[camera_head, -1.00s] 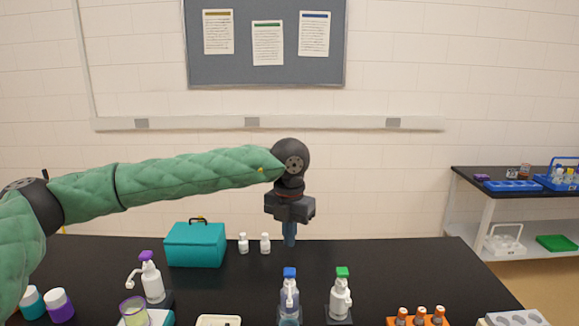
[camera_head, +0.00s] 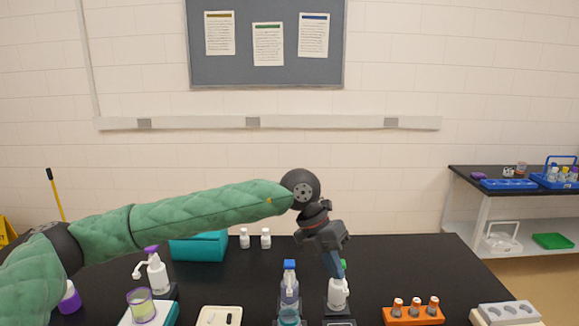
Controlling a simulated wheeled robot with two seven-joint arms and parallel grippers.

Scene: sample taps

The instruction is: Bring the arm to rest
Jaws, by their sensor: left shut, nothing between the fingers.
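My left arm, in a green quilted sleeve, reaches in from the left in the head view. Its gripper (camera_head: 334,264) points down and tilts a little to the right. It is shut and empty, and it overlaps the green-topped pump bottle (camera_head: 338,294) in the picture, hiding most of its green head. I cannot tell whether the two touch. The blue-topped pump bottle (camera_head: 289,292) stands just to the left. A purple-topped pump bottle (camera_head: 157,275) stands farther left beside my forearm. My right gripper is not in view.
A teal box (camera_head: 199,248) is partly behind my arm, with two small white bottles (camera_head: 255,240) beside it. In front are a cup (camera_head: 141,304), a white tray (camera_head: 219,315), an orange vial rack (camera_head: 414,313) and a grey holder (camera_head: 508,313). The black table's right rear is clear.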

